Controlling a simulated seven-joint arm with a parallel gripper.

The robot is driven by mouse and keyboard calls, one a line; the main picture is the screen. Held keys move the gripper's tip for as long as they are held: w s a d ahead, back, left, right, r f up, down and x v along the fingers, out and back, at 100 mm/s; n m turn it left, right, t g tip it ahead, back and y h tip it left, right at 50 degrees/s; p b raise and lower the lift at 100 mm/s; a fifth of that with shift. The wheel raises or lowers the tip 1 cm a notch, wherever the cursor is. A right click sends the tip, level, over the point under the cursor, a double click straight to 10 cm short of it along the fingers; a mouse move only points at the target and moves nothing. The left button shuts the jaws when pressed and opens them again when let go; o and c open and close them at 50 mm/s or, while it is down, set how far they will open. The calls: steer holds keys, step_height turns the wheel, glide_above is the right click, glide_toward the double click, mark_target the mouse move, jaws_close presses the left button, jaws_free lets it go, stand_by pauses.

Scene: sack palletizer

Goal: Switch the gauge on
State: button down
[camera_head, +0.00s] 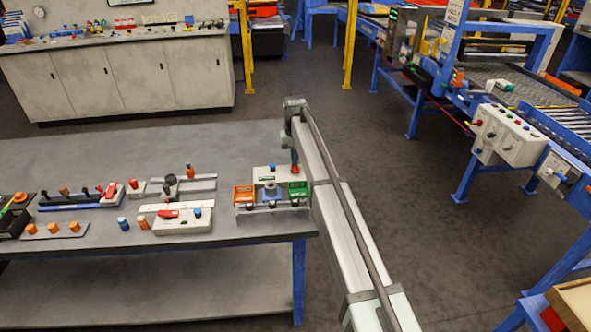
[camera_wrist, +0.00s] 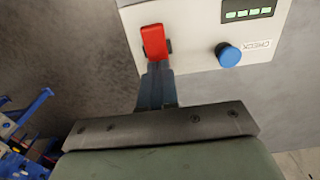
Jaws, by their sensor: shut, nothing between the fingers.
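The gauge is a pale box (camera_head: 264,174) at the right end of the grey bench. In the wrist view its pale face (camera_wrist: 200,35) has a red switch lever (camera_wrist: 154,41), a round blue button (camera_wrist: 229,56) beside a CHECK label, and a dark display (camera_wrist: 248,12) showing green marks. My gripper (camera_wrist: 157,72) is shut and empty, its fingertips at the lower end of the red lever. Whether they touch it I cannot tell. In the head view my gripper (camera_head: 294,156) points down over the gauge's right end, just above the red lever (camera_head: 295,169).
An orange bin (camera_head: 243,194) and a green bin (camera_head: 298,189) stand in front of the gauge. To the left are a white box with a red lever (camera_head: 168,214), orange knobs (camera_head: 75,227) and several fixtures. The bench (camera_head: 240,228) is clear behind them.

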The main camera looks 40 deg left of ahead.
step_height(320, 180, up, 7)
steer(key=shift+f, duration=0.2)
stand_by(0.6)
stand_by(0.5)
